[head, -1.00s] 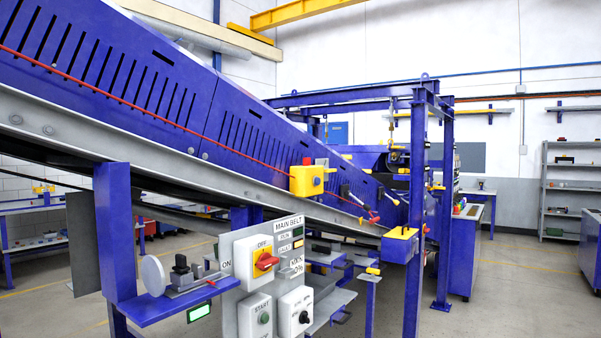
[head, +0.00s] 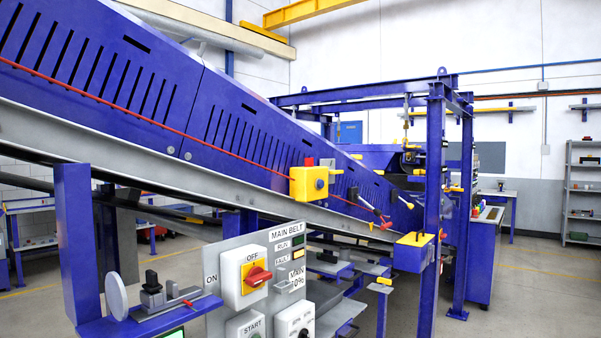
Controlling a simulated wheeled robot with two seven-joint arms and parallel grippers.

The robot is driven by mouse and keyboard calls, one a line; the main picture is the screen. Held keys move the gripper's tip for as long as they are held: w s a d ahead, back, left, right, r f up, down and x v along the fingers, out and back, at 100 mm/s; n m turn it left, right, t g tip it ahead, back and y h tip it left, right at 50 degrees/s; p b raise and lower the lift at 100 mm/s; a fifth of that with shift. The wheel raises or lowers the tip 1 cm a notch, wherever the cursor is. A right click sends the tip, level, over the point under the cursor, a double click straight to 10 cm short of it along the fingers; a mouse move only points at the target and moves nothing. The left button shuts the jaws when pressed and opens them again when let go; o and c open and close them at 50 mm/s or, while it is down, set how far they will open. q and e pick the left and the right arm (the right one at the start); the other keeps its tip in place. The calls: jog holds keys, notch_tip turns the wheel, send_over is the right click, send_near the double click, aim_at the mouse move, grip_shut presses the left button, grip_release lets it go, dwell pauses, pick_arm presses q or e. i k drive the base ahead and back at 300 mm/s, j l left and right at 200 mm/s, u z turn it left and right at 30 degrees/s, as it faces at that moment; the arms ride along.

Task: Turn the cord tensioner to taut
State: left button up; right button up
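A red cord (head: 130,107) slopes down from the upper left along the blue conveyor side. Beyond the box the cord runs on to a small red fitting (head: 385,225) near the conveyor's lower end, close to a dark lever-like part (head: 368,207). This fitting may be the cord tensioner; its setting is too small to read. Neither of my grippers is in view.
A grey MAIN BELT panel (head: 213,275) with a red rotary switch (head: 258,275) stands in the foreground. A blue shelf (head: 150,321) juts out left of it. A blue frame post (head: 432,180) and a yellow-topped box (head: 413,252) stand at right. Floor at far right is clear.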

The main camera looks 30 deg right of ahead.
aim_at(331, 172)
jog(key=i+l+u, duration=0.25)
jog(key=l, duration=0.35)
jog(key=l+u, duration=0.2)
jog(key=l, duration=0.4)
jog(key=i+l+u, duration=0.1)
jog(key=l+u, duration=0.15)
jog(key=l, duration=0.4)
jog(key=i+l, duration=0.1)
jog(key=l, duration=1.4)
jog(key=l+u, duration=0.1)
jog(key=l, duration=1.4)
jog(key=i, duration=0.05)
